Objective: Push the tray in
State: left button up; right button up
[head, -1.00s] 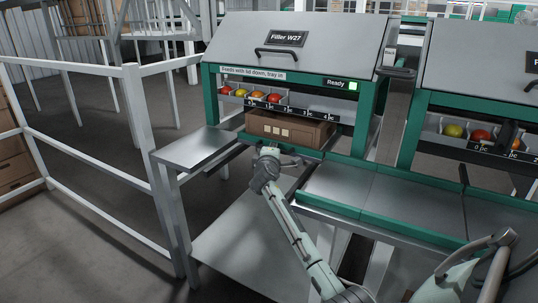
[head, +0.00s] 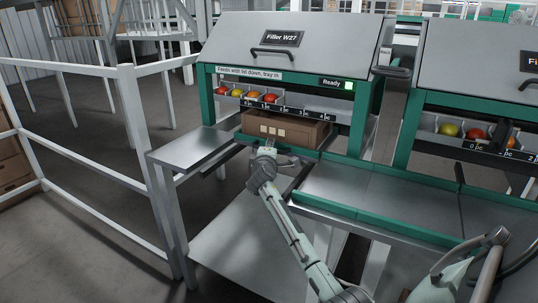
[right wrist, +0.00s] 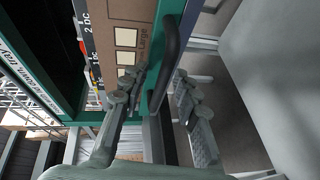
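The tray (head: 309,157) of Filler W27 shows as a green front edge under a brown carton (head: 311,134), which stands upright in the filler's opening. My right gripper (head: 270,146) is at the tray's front edge, near its left part. In the right wrist view a black curved handle (right wrist: 171,52) on the green tray front (right wrist: 159,82) lies between and beyond the open fingers (right wrist: 160,90). I cannot tell whether a finger touches it. The handle is hidden behind my gripper in the head view.
The filler's grey lid (head: 330,40) is down, and its green lamp (head: 348,86) reads Ready. Several tomatoes (head: 253,96) lie in the chute above the carton. A metal side shelf (head: 190,148) is left of the tray. A white railing (head: 140,150) stands farther left.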

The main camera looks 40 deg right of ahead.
jog(key=v, duration=1.1)
jog(key=shift+s+r, duration=0.15)
jog(key=shift+s, duration=0.05)
